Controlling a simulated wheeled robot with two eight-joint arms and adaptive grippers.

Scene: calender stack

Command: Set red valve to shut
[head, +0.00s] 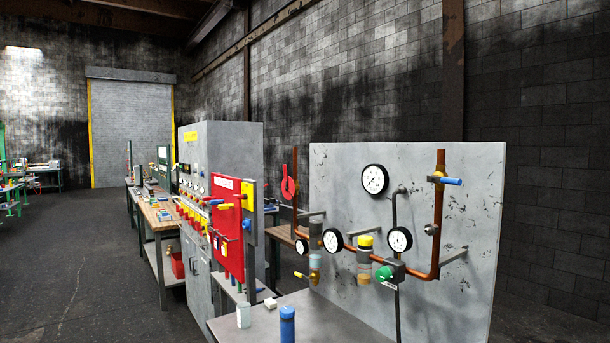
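The red valve (289,188) is on a thin vertical copper pipe (295,160) just left of the grey gauge panel. Its red handle looks roughly upright along the pipe, but it is small and I cannot tell its exact setting. Neither of my grippers is in view, and nothing touches the valve.
The grey panel (470,210) carries copper pipes, several gauges, a blue lever (445,181) and a green knob (384,273). A table (345,327) below holds a blue cylinder (287,322). A red board (227,228) and grey cabinet (235,145) stand left. Floor at left is open.

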